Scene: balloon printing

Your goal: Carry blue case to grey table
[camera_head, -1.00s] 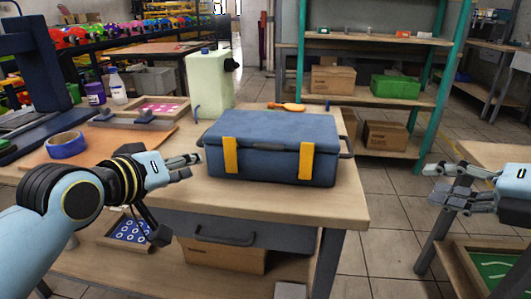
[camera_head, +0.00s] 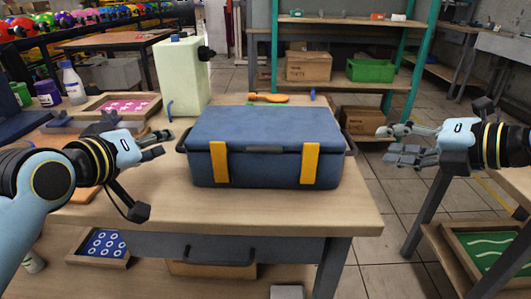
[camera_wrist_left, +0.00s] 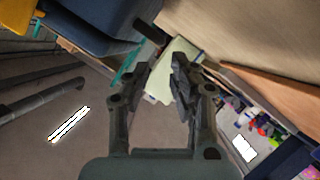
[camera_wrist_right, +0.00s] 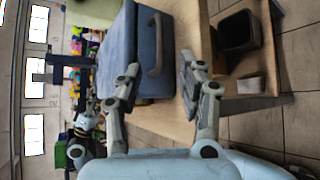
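The blue case (camera_head: 265,140) sits closed on the wooden workbench (camera_head: 320,212), near its front right corner. It has two yellow latches on its front and a dark handle at each end. My left gripper (camera_head: 155,165) is open and empty, just left of the case and apart from it. The case edge also shows in the left wrist view (camera_wrist_left: 95,25). My right gripper (camera_head: 395,143) is open and empty, right of the case with a gap between. In the right wrist view the case (camera_wrist_right: 120,50) and its handle lie ahead of the fingers.
A pale green canister (camera_head: 182,75) and an orange-handled tool (camera_head: 268,98) stand behind the case. A tray with pink sheet (camera_head: 125,104) is at the back left. A shelf with a green box (camera_head: 370,70) is behind. Another table edge is at the right.

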